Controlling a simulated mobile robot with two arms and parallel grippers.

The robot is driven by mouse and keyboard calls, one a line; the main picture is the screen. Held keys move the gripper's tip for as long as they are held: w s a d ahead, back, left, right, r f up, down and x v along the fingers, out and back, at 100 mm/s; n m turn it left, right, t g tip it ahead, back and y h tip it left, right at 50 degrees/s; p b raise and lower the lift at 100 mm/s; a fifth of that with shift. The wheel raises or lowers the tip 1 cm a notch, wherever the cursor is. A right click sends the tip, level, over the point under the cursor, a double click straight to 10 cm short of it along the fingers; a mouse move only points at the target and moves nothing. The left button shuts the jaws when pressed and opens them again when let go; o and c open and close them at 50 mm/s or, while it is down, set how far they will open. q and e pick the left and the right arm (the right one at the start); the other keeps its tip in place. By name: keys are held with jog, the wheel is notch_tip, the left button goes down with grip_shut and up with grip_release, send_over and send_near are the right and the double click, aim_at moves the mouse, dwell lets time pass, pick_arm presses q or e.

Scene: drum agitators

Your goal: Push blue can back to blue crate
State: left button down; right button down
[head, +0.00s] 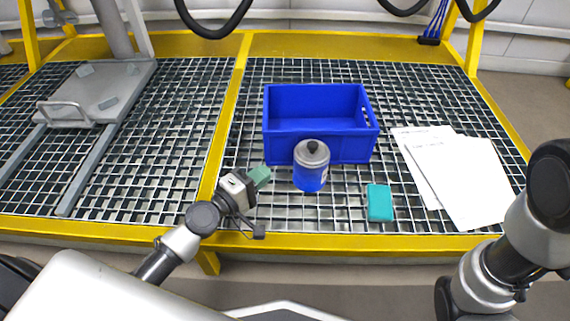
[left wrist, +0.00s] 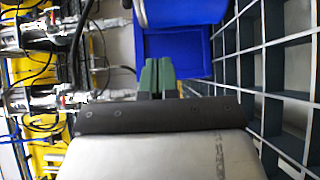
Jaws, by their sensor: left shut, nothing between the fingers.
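The blue can (head: 309,176), with a grey lid, stands upright on the grating close in front of the blue crate (head: 350,148). My left gripper (head: 262,177), with green fingers, is low just left of the can. It is shut and empty, with a small gap between it and the can. In the left wrist view the shut fingers (left wrist: 157,77) point toward the blue crate (left wrist: 176,52), and the blue can (left wrist: 185,12) is cut off at the top edge. My right arm shows at the right, but its gripper is not in view.
A teal block (head: 380,203) lies right of the can. White papers (head: 467,185) lie further right. The grating has a yellow frame edge (head: 350,243) in front. A grey hatch with a handle (head: 100,92) is at the left.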

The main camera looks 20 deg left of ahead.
aim_at(298, 166)
pick_arm(q)
jog(key=w+d+p, duration=0.1)
jog(key=w+d, duration=0.2)
jog(key=shift+d+r, duration=0.1)
jog(key=shift+d, duration=0.1)
jog(key=shift+w+d, duration=0.2)
jog(key=shift+d, duration=0.55)
jog(key=shift+w+d+p, duration=0.3)
jog(key=shift+d, duration=0.6)
